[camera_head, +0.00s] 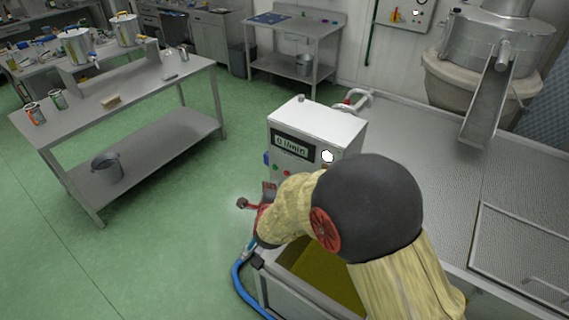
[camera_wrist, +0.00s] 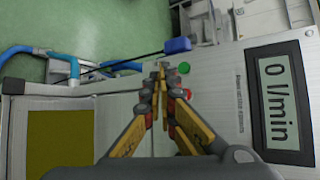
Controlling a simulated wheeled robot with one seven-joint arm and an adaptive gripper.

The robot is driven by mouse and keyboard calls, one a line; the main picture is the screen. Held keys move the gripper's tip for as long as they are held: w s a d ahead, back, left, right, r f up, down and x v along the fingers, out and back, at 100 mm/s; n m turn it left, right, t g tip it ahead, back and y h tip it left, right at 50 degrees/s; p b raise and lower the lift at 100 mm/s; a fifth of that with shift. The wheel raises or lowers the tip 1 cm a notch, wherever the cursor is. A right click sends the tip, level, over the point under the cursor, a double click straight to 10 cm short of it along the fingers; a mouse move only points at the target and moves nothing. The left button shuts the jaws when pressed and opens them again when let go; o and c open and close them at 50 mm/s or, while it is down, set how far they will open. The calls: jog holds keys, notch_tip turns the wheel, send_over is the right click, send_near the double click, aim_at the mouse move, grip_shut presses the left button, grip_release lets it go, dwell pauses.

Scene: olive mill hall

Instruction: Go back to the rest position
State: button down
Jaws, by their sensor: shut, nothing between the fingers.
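My gripper (camera_wrist: 162,75) is shut and empty, its yellow and grey fingers together in the wrist view. It is in front of a white control cabinet, which shows in the head view (camera_head: 330,128). The cabinet's display (camera_wrist: 281,104) reads 0 l/min. A green button (camera_wrist: 184,68) and a red button (camera_wrist: 187,93) sit close beside the fingertips in the wrist view; I cannot tell whether the fingers touch the panel. In the head view my arm reaches in from the lower right, hiding the cabinet's lower part, and the gripper (camera_head: 257,198) shows only partly.
Below my arm is an open metal basin with yellow-green contents (camera_head: 318,272). A blue hose (camera_head: 238,280) runs down beside it. A steel table (camera_head: 140,90) with cans and a lower-shelf pot (camera_head: 107,168) stands at left. Green floor between table and cabinet is clear.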

jog(key=s+a+f+n+g+y, duration=0.1)
jog(key=s+f+n+g, duration=0.3)
jog(key=s+n, duration=0.3)
jog(key=s+a+f+n+g+y, duration=0.1)
jog(key=s+a+f+n+g, duration=0.2)
jog(key=s+n, duration=0.35)
jog(key=s+d+r+n+h+b, duration=0.1)
jog(key=s+d+r+n+b, duration=0.3)
jog(key=s+d+r, duration=0.4)
jog(key=s+d+r+n+h+b, duration=0.1)
jog(key=s+d+r+n+b, duration=0.2)
jog(key=s+d, duration=1.2)
notch_tip(320, 180, up, 6)
jog(key=d+b, duration=0.2)
jog(key=b, duration=0.1)
jog(key=shift+f+n, duration=0.2)
jog(key=shift+n, duration=0.15)
